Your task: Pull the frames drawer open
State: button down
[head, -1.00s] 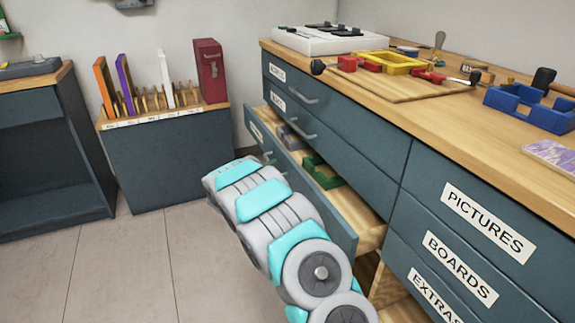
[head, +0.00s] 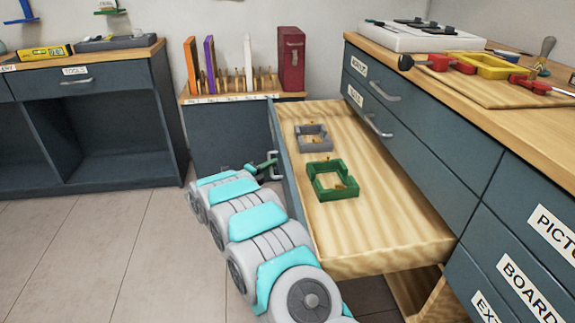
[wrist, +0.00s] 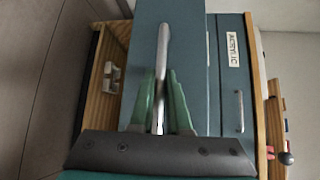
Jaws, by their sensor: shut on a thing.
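The frames drawer (head: 385,225) is pulled far out of the dark blue cabinet in the head view. Its wooden inside holds a grey frame (head: 313,138) and a green frame (head: 332,180). My gripper (head: 268,167) is at the outer face of the drawer, partly hidden by my arm. In the wrist view my gripper (wrist: 161,88) has its two green fingers closed on the metal drawer handle (wrist: 163,45). The drawer front (wrist: 183,35) lies behind the handle. The drawer's own label is not readable here.
Drawers labelled ACRYLIC (wrist: 232,50) and others above stay shut. The worktop (head: 470,110) overhangs at right with a tray and clamps. A low rack cabinet (head: 225,130) stands behind the drawer. Tiled floor (head: 90,240) at left is clear.

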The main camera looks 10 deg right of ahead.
jog(key=shift+a+f, duration=0.1)
jog(key=shift+a, duration=1.25)
jog(key=c, duration=1.2)
grip_release()
jog(key=shift+o, duration=0.2)
jog(key=v, duration=0.7)
jog(key=shift+s+a+b, duration=0.3)
jog(key=shift+b, duration=0.1)
